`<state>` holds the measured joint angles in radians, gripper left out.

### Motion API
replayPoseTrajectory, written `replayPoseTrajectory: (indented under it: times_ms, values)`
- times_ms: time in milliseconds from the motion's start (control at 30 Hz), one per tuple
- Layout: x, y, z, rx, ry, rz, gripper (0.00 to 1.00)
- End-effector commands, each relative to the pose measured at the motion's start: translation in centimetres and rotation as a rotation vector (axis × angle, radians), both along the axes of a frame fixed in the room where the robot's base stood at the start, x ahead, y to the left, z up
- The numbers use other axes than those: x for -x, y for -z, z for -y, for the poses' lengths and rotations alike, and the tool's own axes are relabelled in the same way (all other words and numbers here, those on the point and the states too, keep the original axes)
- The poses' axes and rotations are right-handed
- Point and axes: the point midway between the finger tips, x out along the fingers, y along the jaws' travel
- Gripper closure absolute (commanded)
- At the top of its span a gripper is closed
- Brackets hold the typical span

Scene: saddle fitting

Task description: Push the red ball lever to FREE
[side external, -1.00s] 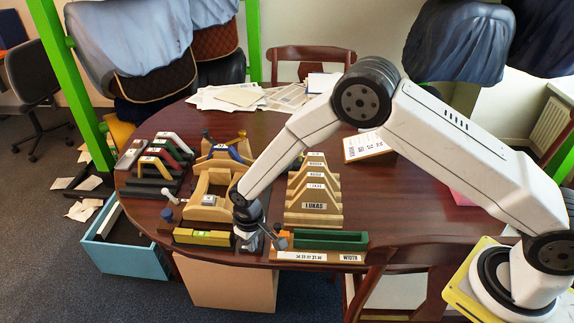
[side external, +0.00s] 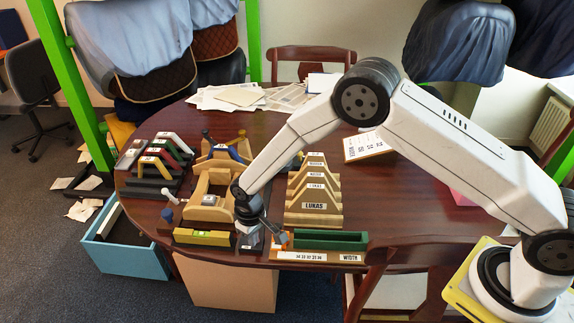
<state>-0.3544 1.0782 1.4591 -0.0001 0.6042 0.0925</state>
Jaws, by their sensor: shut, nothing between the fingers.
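I cannot clearly make out a red ball lever or a FREE marking in the side view. A small orange-red piece (side external: 280,239) shows at the front of the table, close beside my fingertips; it is too small to tell whether it is part of the lever. My gripper (side external: 270,231) is shut and empty, tilted down to the right over the front of the fixture. Whether it touches the orange-red piece cannot be told. A wooden saddle fixture (side external: 208,211) stands just left of my gripper.
Wooden stands marked LUKAS (side external: 313,218) and a green trough (side external: 330,240) lie to the right. A yellow block (side external: 203,237) is at the front left. Coloured saddles (side external: 160,160) stand on a rack behind it. Papers (side external: 240,96) lie at the back.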

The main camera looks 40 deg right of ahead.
Motion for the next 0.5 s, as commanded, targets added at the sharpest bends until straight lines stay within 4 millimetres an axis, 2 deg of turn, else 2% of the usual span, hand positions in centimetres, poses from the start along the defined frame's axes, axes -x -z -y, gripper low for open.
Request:
replayPoseTrajectory:
  times_ms: [500]
  values:
    - [-0.72, 0.09, 0.87, 0.001, 0.001, -0.002, 1.0]
